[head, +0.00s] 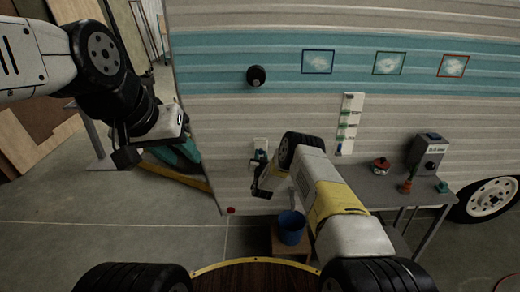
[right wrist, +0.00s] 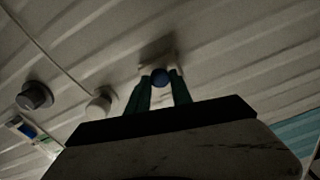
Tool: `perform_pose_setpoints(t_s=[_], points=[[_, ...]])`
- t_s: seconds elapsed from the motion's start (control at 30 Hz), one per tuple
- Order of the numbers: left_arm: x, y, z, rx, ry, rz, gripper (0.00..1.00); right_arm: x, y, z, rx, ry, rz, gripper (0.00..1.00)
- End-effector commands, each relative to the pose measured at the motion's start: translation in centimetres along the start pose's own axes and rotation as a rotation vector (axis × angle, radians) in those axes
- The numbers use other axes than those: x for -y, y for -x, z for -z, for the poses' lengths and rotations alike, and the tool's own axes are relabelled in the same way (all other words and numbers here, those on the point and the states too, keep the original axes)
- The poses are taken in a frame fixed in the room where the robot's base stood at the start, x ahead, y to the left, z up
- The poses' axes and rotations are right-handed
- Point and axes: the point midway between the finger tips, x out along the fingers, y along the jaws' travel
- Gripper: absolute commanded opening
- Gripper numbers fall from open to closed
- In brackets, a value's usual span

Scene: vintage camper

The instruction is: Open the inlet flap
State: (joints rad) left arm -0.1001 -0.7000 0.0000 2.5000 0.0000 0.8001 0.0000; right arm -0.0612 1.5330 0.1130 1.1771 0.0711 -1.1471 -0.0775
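The inlet flap looks to be the small pale plate (head: 260,144) low on the camper wall, with something green at it. My right gripper (head: 262,182) is close by and hides part of that spot.
A metal table (head: 385,190) with a grey box (head: 427,155) and small items stands right of my right arm. A blue bucket (head: 291,228) sits on a wooden stool below it. In the right wrist view, a grey round fitting (right wrist: 35,96) and a pale one (right wrist: 99,102) jut from the wall.

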Motion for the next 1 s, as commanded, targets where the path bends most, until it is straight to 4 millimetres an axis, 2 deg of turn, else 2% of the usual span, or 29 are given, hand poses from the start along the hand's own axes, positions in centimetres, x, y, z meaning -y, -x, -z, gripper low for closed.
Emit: perform_pose_setpoints(t_s=[0.03,0.1,1.0], points=[[0.0,0.0,0.0,0.0,0.0,0.0,0.36,-0.01,0.0,0.01,0.0,0.0,0.0,0.13],[0.0,0.0,0.0,0.0,0.0,0.0,0.36,-0.01,0.0,0.01,0.0,0.0,0.0,0.0],[0.0,0.0,0.0,0.0,0.0,0.0,0.36,-0.02,0.01,0.04,-0.001,0.0,0.0,0.0]])
